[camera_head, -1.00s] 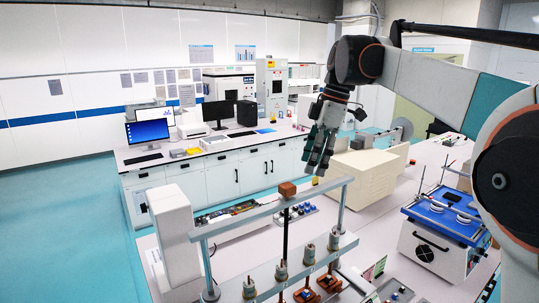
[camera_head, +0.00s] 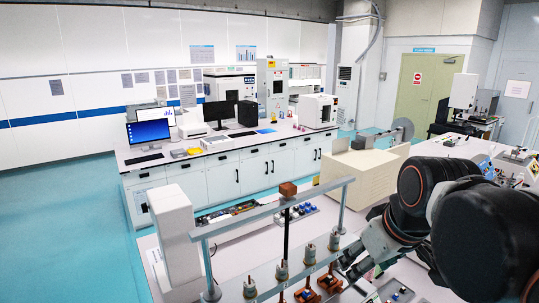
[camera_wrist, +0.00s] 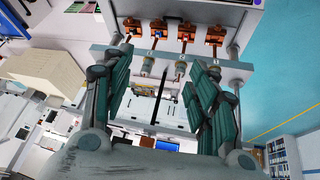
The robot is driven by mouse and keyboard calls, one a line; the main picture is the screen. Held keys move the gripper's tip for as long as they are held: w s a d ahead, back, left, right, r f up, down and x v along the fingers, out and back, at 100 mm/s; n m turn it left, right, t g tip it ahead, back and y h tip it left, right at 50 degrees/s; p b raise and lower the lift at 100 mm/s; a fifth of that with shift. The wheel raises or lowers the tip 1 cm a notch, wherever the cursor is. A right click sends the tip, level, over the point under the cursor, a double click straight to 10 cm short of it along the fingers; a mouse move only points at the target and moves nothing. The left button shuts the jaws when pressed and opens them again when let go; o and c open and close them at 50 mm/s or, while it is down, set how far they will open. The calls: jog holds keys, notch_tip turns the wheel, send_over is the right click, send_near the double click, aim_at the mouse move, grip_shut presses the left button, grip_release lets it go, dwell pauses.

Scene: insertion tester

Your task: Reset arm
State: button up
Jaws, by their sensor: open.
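The insertion tester (camera_head: 268,212) stands at the lower middle of the head view, with a top crossbar, several grey plungers (camera_head: 282,270) and orange clamps (camera_head: 306,294) below. My gripper (camera_head: 352,264) is low beside the tester's right end, partly hidden by my own arm in front. In the wrist view, my gripper (camera_wrist: 160,88) shows its green-padded fingers spread wide, left and right. Nothing is held between them. The tester's orange clamps (camera_wrist: 157,32) and its grey bar (camera_wrist: 175,62) show beyond the fingers, upside down. I cannot tell the exact gap between the fingers and the tester.
A cream box-like cabinet (camera_head: 357,177) stands behind the tester. A white upright unit (camera_head: 174,235) is at the tester's left end. A long lab bench (camera_head: 225,172) with monitors is at the back. The blue-green floor (camera_head: 70,220) at left is clear.

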jog(key=s+d+f+m+t, duration=0.1)
jog(key=s+d+f+m, duration=0.1)
jog(key=s+f+m, duration=0.4)
notch_tip(320, 180, down, 35)
jog(key=s+n+b, duration=0.1)
jog(key=b, duration=3.2)
jog(key=shift+a+f+n+t+h, duration=0.15)
jog(key=shift+n+t+h, duration=0.15)
jog(key=shift+n, duration=0.1)
